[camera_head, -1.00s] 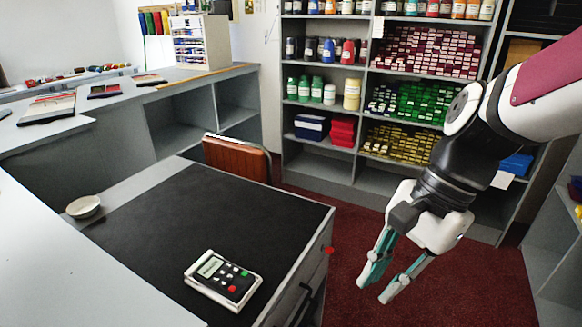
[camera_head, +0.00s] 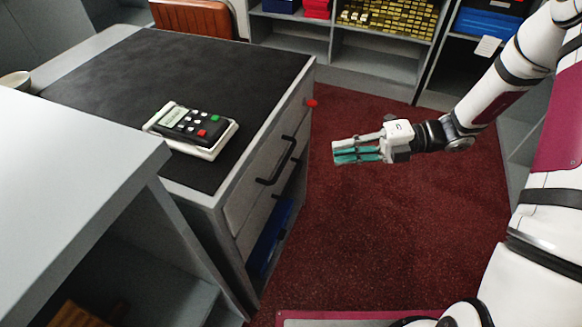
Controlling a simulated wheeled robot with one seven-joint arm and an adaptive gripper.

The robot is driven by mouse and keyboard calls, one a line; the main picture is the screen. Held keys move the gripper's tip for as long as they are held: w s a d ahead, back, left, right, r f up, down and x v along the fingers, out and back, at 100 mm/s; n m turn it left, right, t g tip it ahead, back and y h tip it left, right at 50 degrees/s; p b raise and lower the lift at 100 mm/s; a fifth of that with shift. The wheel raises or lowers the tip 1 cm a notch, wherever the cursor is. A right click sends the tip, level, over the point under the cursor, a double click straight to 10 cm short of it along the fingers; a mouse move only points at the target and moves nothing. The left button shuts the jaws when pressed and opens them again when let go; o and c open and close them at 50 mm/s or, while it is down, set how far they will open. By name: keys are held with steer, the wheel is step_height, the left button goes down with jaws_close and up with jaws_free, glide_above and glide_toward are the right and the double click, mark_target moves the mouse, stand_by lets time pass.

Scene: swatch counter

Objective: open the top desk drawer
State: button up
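The desk (camera_head: 85,50) has a dark top and a grey side holding the top drawer (camera_head: 243,195). The drawer front looks flush with the desk, and a black bar handle (camera_head: 277,162) stands out from it. My gripper (camera_head: 336,151) is to the right of the handle, over the red carpet, with its teal-lined fingers pointing left at the desk. The fingers look apart, with a narrow gap from this angle, and nothing shows between them. The gripper touches neither handle nor drawer.
A calculator (camera_head: 190,128) lies on the desk near its front edge. A red knob (camera_head: 312,103) juts from the desk's far corner. A blue thing (camera_head: 268,240) sits below the drawer. A grey counter (camera_head: 70,165) stands left. The carpet (camera_head: 370,230) is clear.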

mark_target(285, 158)
steer(key=shift+m, duration=0.3)
steer(key=b+x, duration=0.4)
steer(key=x, duration=0.9)
steer(key=shift+w+a+f, duration=0.15)
steer(key=shift+a+f, duration=0.1)
steer(key=shift+a, duration=0.05)
jaws_close()
